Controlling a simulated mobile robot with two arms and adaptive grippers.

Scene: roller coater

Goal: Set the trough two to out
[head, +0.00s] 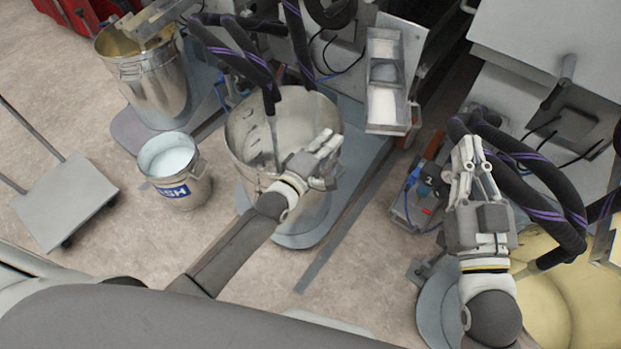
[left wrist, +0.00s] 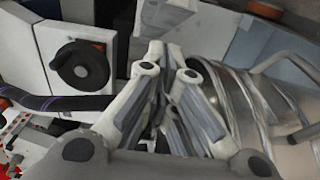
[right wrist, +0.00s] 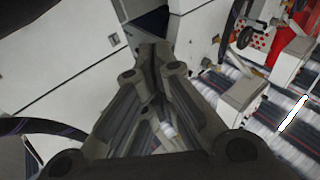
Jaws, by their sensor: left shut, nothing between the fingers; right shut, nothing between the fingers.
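A rectangular metal trough (head: 385,105) with pale contents sits on the machine front at the upper middle of the head view. No number on it is readable, so I cannot tell if it is trough two. My left gripper (head: 326,146) is shut and empty over the rim of a large steel drum (head: 245,125), below and left of this trough and apart from it. It also shows shut in the left wrist view (left wrist: 172,58). My right gripper (head: 468,148) is shut and empty, below and right of the trough. It also shows shut in the right wrist view (right wrist: 152,60).
A small white-filled bucket (head: 180,185) and a cart (head: 65,200) stand on the floor at left. Another steel drum (head: 155,85) stands behind. Dark hoses (head: 540,190) loop beside my right gripper. A drum with yellow contents (head: 545,305) is at lower right.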

